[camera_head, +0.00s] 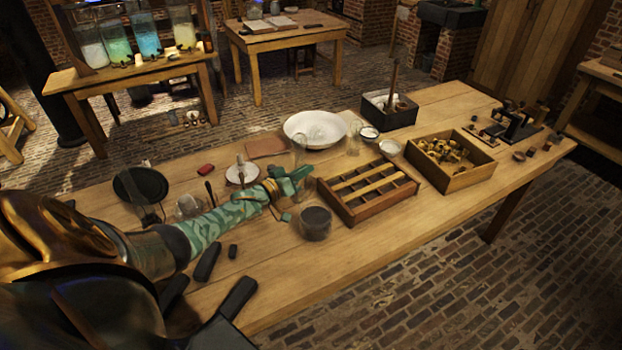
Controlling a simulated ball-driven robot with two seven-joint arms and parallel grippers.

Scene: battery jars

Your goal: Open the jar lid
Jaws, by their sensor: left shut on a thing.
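My left arm comes in from the left, and its green gripper (300,181) is over the middle of the table. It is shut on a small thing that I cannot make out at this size. A round jar (315,228) with a dark top stands upright just in front and to the right of the gripper, apart from it as far as I can tell. A tall clear glass (300,148) stands just behind the fingers and partly overlaps them in view. I cannot tell which piece is the jar lid.
A wooden compartment tray (349,215) lies right of the jar. Beyond it is a wooden box (447,182) of brass pieces. A white bowl (314,126) and a dark box (389,116) stand behind. A black round dish (141,186) lies at left. The table's front right is bare.

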